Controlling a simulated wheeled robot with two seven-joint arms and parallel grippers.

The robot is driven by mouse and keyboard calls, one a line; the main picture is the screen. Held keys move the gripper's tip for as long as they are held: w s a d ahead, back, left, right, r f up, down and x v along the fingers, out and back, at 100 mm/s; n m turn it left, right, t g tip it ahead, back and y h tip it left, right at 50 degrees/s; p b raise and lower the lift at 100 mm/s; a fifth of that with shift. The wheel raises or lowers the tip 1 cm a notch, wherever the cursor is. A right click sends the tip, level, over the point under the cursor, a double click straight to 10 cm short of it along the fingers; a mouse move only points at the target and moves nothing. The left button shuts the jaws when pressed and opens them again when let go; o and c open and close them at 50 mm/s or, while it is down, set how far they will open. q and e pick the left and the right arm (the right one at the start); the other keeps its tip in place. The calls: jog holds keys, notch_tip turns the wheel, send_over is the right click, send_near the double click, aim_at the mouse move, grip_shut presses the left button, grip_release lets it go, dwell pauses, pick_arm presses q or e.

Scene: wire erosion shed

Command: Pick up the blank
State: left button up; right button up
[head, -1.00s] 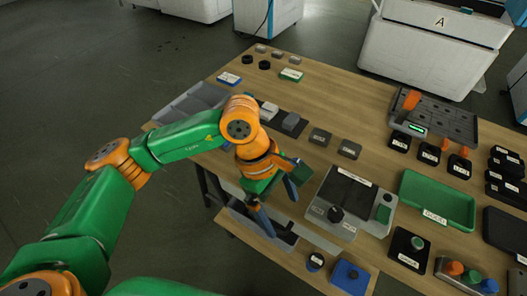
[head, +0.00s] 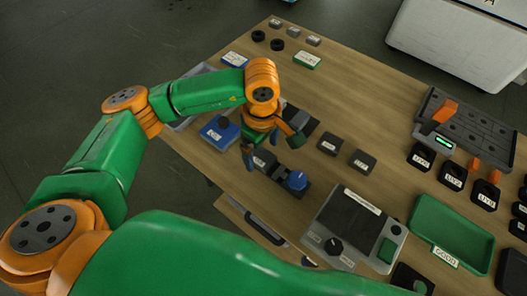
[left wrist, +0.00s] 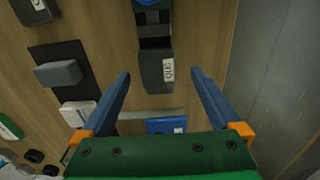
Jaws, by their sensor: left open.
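A plain grey block (left wrist: 58,73) lies on a black pad (left wrist: 45,52) at the left of the left wrist view. It may be the blank, but no readable label confirms this. My left gripper (left wrist: 161,74) is open and empty, its fingers pointing down above the table. Between the fingers in the left wrist view is a dark labelled block (left wrist: 157,72) of a fixture. The black pad shows partly behind the gripper in the head view (head: 303,120). The fixture has a blue knob (head: 297,180). My right gripper is out of view.
Two dark labelled blocks (head: 329,145) (head: 363,162) and a grey device with a black plate (head: 352,222) lie to the right. A green tray (head: 455,229) is further right.

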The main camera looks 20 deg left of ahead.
aim_at(263, 159)
pick_arm(q)
notch_tip(263, 159, down, 2)
jog(key=shift+w+f, duration=0.1)
jog(key=shift+f, duration=0.15)
jog(key=shift+w+f, duration=0.15)
grip_shut()
